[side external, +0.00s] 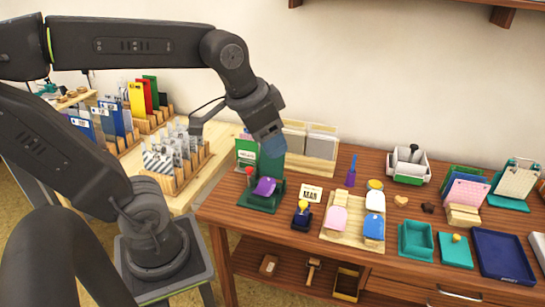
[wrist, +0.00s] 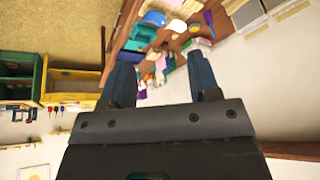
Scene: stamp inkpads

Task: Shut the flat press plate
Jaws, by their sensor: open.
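A green press (side external: 270,166) stands at the left end of the brown table. A purple plate (side external: 264,187) shows tilted at its front, over the green base (side external: 260,205). I cannot tell for certain whether this is the flat press plate. My gripper (side external: 271,143) appears at the top of the press in the side view; I cannot tell whether they touch. In the wrist view my gripper (wrist: 163,84) has its two dark blue fingers well apart. Nothing is seen held between them.
To the right are a dark stamp (side external: 302,216), a wooden board (side external: 338,235) with pink and blue pieces, teal trays (side external: 415,240) and a navy tray (side external: 503,257). Card holders (side external: 310,143) stand behind the press. A pale table (side external: 215,175) with racks is at left.

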